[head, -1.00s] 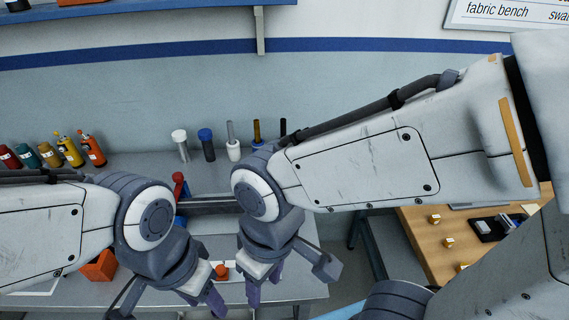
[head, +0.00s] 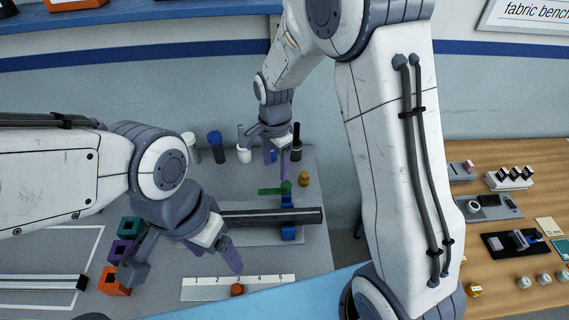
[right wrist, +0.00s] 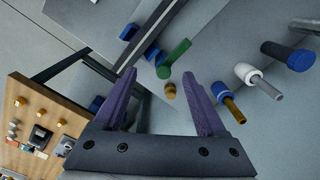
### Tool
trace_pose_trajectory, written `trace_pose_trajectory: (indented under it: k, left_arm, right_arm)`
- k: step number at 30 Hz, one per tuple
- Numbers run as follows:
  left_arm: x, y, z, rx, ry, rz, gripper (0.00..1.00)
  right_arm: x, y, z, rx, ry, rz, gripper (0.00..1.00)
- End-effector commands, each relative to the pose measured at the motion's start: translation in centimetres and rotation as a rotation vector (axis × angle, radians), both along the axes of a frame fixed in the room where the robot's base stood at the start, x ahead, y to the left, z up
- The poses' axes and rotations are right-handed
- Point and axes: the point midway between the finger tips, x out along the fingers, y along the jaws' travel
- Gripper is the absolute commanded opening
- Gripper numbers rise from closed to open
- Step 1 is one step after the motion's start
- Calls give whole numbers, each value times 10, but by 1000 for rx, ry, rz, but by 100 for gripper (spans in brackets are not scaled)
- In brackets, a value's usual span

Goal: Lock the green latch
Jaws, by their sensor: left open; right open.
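In the head view, the green latch (head: 270,191) is a flat green lever pointing left from its pivot, beside the blue clamp (head: 287,199) at the dark bar (head: 265,217). In the right wrist view, the latch (right wrist: 174,58) lies beyond the fingertips, slanting across the picture. My right gripper (head: 276,168) is open and empty, its purple fingers pointing down behind the latch; its fingers also show in the right wrist view (right wrist: 165,88). Whether they touch anything is unclear. My left gripper (head: 185,268) is open and empty, left of the bar and near the numbered strip.
Several upright tools, including a blue-capped one (head: 216,146), stand behind. An orange block (head: 114,281) lies at left.

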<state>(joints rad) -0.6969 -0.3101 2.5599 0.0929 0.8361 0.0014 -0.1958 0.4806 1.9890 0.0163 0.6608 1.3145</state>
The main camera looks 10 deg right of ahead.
Motion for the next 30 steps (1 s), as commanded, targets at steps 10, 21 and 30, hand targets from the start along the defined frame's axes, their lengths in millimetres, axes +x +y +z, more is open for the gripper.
trace_pose_trajectory:
  k: [10,21,30]
  left_arm:
    - [0,0,22,0,0,0,80]
    - [0,0,43,0,0,-4,80]
    - [0,0,50,0,0,-5,80]
  right_arm:
    - [37,-41,-34,-11,14,-381,74]
    - [35,-42,-98,-12,16,-380,74]
    - [36,-41,-128,-10,13,-378,74]
